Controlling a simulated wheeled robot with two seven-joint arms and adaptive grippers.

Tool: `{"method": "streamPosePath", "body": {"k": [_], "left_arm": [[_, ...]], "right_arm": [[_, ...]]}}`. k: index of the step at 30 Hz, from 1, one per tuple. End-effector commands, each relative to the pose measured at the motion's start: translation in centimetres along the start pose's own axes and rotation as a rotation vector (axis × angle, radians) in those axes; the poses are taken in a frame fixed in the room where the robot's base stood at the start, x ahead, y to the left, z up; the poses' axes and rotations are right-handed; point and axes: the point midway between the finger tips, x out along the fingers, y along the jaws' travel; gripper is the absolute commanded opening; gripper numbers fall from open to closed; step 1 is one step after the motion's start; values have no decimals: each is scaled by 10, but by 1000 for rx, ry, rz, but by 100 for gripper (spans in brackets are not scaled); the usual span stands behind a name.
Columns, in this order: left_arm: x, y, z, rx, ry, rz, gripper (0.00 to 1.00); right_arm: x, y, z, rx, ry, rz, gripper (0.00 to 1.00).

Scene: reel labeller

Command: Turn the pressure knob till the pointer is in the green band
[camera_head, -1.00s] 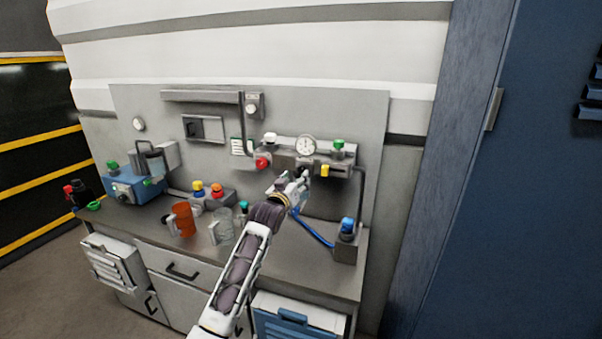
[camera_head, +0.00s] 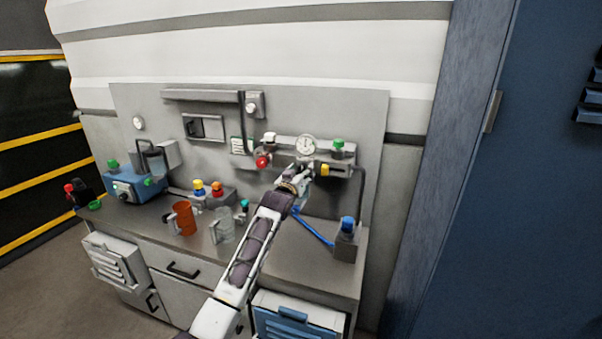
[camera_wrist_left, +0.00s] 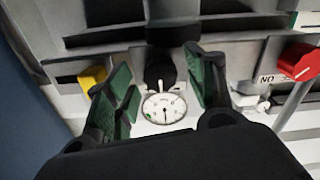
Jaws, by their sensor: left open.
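The pressure gauge (camera_head: 307,145) is a round white dial on the wall unit. In the left wrist view the dial (camera_wrist_left: 165,108) shows a small green mark near its lower left edge, and the dark pointer seems to point down, beside that mark. A black knob (camera_wrist_left: 160,76) sits just above the dial there. My left gripper (camera_wrist_left: 163,70) is open, with one green-padded finger on each side of the knob, apparently not touching it. In the head view my left gripper (camera_head: 304,172) is just below the gauge and hides the knob.
A yellow part (camera_head: 325,170) is right of the gripper and a red knob (camera_head: 262,162) left of it. A green-topped fitting (camera_head: 338,145) stands right of the gauge. Orange (camera_head: 184,218) and clear (camera_head: 223,226) jugs stand on the bench. A blue hose (camera_head: 315,231) runs below.

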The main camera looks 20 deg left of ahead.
Motion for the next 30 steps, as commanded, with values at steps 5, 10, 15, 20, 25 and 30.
{"method": "streamPosePath", "body": {"k": [5,10,15,20,25,30], "left_arm": [[0,0,0,0,0,0,55],[0,0,0,0,0,0,47],[0,0,0,-1,0,0,25],[0,0,0,0,0,0,9],[0,0,0,8,0,0,9],[0,0,0,44,0,0,9]], "right_arm": [[0,0,0,0,0,0,57],[0,0,0,0,0,0,57],[0,0,0,0,0,0,57],[0,0,0,0,0,0,57],[0,0,0,0,0,0,57],[-3,0,0,0,0,0,57]]}}
